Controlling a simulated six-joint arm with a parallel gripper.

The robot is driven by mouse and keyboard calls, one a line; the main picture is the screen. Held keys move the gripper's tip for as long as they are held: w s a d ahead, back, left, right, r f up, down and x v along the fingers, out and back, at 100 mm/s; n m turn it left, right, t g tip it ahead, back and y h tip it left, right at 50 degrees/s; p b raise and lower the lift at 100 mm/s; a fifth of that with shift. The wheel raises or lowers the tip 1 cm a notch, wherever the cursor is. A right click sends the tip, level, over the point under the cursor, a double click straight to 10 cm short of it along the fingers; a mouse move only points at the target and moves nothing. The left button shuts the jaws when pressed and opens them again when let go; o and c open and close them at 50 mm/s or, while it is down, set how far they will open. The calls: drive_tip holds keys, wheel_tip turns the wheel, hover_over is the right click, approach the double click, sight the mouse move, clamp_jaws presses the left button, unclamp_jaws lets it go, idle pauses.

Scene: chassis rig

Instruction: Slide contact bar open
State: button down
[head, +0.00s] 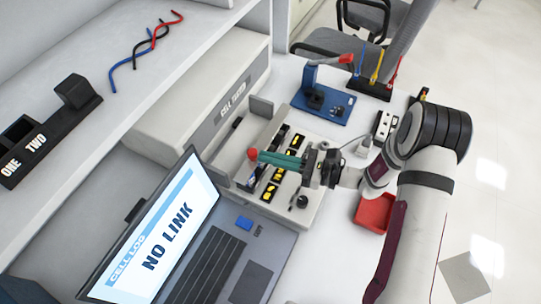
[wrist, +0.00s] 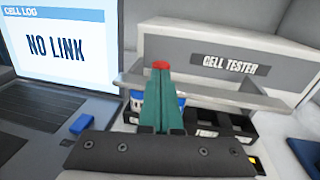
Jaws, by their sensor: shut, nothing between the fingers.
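The cell tester (head: 201,116) is a pale box with a tray-like front bay, and its label also shows in the wrist view (wrist: 230,64). A red knob (head: 253,153) stands at the bay's laptop-side end; in the wrist view the red knob (wrist: 160,65) shows just past my fingertips. It appears to belong to the contact bar, whose outline I cannot make out clearly. My gripper (head: 261,157) has green fingers, shut and empty, reaching across the bay. Its tips are at or very near the knob; I cannot tell whether they touch. The fingers hide part of the bay.
Black cell slots with yellow marks (head: 271,188) line the bay. A laptop (head: 235,255) reading NO LINK stands close by. A blue stand (head: 324,102), a tool rack (head: 371,88) and a red tray (head: 374,212) are around it. A shelf (head: 110,60) overhangs the left side.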

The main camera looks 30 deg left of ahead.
sight(251, 149)
drive_tip(key=shift+a, duration=0.15)
drive_tip(key=a, duration=0.6)
drive_tip(key=shift+a, duration=0.35)
drive_tip(key=shift+d, duration=0.1)
drive_tip(key=w+d, duration=0.2)
drive_tip(key=d, duration=1.2)
drive_tip(key=shift+r, duration=0.3)
drive_tip(key=shift+w, duration=0.1)
